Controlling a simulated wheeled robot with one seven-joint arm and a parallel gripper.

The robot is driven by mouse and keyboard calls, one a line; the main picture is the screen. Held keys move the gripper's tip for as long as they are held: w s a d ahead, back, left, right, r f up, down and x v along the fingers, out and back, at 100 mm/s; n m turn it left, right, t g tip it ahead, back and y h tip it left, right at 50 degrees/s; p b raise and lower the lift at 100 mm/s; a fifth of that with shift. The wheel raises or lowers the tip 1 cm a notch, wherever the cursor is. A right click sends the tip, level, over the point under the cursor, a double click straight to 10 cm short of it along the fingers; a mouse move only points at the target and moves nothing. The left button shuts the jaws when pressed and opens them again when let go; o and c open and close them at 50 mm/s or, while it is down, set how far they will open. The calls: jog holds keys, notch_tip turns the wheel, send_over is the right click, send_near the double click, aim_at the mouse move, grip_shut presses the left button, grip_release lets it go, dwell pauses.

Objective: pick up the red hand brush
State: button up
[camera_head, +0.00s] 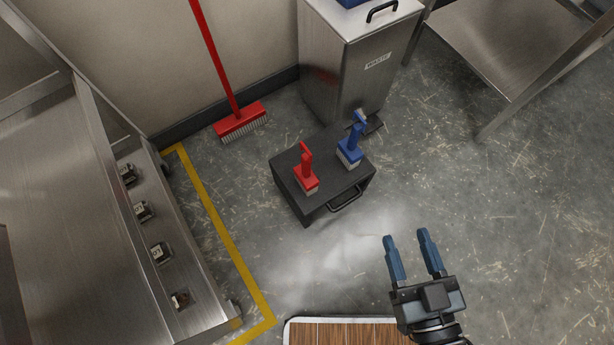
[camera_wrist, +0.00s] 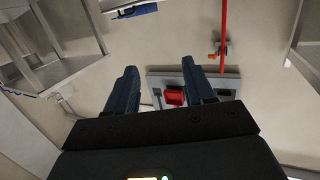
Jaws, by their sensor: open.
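The red hand brush (camera_head: 306,172) stands on top of a dark grey box (camera_head: 330,196), handle up and pale bristles down. A similar blue hand brush (camera_head: 350,148) stands to its right on the same box. My gripper (camera_head: 406,235) is open and empty, to the right of and below the box in the head view, apart from both brushes. In the wrist view, my gripper's (camera_wrist: 158,66) two fingers are spread. A small red thing shows between and beyond them there; I cannot tell whether it is the brush.
A red broom (camera_head: 240,122) leans at the wall, left behind the box. A steel waste bin (camera_head: 345,60) stands behind it. A steel unit with switches (camera_head: 142,211) is at left, inside a yellow floor line (camera_head: 219,230). A wooden-topped board (camera_head: 340,333) is at the bottom. Floor between gripper and box is clear.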

jog(key=w+a+f+n+y+b, duration=0.1)
jog(key=w+a+f+y+b, duration=0.1)
jog(key=w+a+f+b, duration=0.45)
jog(key=w+a+f+n+y+b, duration=0.25)
jog(key=w+f, duration=0.45)
jog(key=f, duration=0.4)
jog(key=n+g+y+b, duration=0.1)
jog(key=y+b, duration=0.1)
jog(key=b, duration=0.3)
send_near(302, 155)
jog(key=w+a+f, duration=0.2)
jog(key=w+f, duration=0.1)
jog(key=w, duration=0.2)
jog(key=b+x, duration=0.1)
jog(key=x, duration=0.2)
jog(key=b+x, duration=0.1)
jog(key=x, duration=0.1)
jog(key=shift+w+a+r+b, duration=0.2)
jog(key=shift+a+r+b, duration=0.1)
jog(key=shift+a+b, duration=0.05)
grip_shut()
